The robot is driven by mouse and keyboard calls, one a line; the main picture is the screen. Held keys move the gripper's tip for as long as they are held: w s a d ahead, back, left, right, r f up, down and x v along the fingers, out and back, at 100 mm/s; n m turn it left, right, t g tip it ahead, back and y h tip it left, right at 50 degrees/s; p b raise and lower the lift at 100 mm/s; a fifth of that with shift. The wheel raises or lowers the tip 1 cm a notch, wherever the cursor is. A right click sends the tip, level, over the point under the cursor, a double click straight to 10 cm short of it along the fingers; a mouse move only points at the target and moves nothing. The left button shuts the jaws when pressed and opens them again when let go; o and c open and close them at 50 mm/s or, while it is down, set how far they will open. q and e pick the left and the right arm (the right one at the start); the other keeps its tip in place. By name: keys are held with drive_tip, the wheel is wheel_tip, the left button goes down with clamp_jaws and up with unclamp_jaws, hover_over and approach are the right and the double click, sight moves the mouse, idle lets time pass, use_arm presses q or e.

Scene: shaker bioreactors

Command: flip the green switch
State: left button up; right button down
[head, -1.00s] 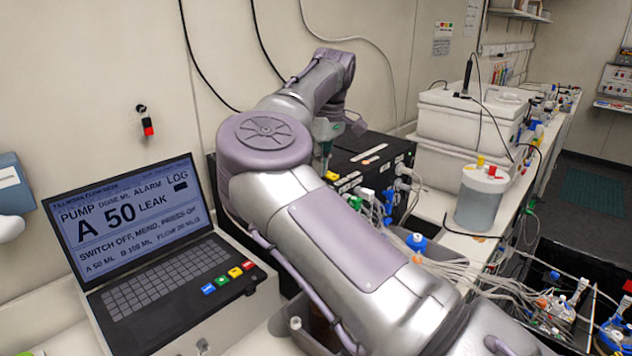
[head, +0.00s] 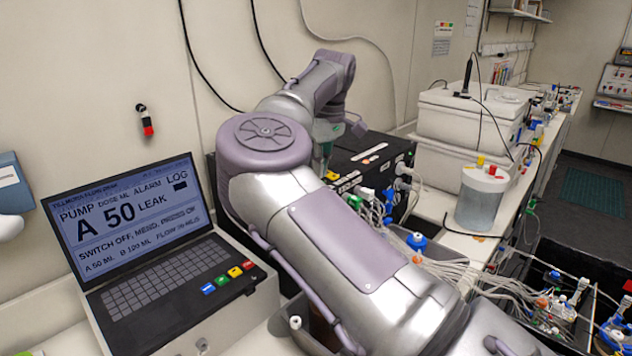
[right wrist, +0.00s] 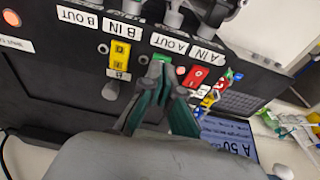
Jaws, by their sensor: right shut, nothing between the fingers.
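The black pump box (head: 375,150) stands against the wall behind my right arm. In the right wrist view, its panel carries a yellow switch plate (right wrist: 120,54) and a red one (right wrist: 195,77). Between them a sliver of green (right wrist: 162,58), apparently the green switch plate, shows just past my fingertips. My right gripper (right wrist: 160,72) is shut and empty, its green-grey fingers covering most of that spot. I cannot tell whether they touch the switch or which way it is set. In the head view the right gripper (head: 325,152) hangs close to the box. My left gripper is not in view.
A laptop (head: 165,262) with "A 50 LEAK" on its screen stands left of the box. Tubes and connectors (head: 385,205) crowd the box's right side. A grey-filled jar (head: 482,205) and white cooler boxes (head: 465,120) stand further right.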

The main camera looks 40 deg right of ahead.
drive_tip(key=shift+f+b, duration=0.5)
drive_tip(key=shift+f, duration=0.4)
drive_tip(key=shift+r, duration=0.1)
wheel_tip(320, 180, up, 7)
drive_tip(key=p, duration=0.6)
drive_tip(key=shift+p, duration=0.3)
idle(0.4)
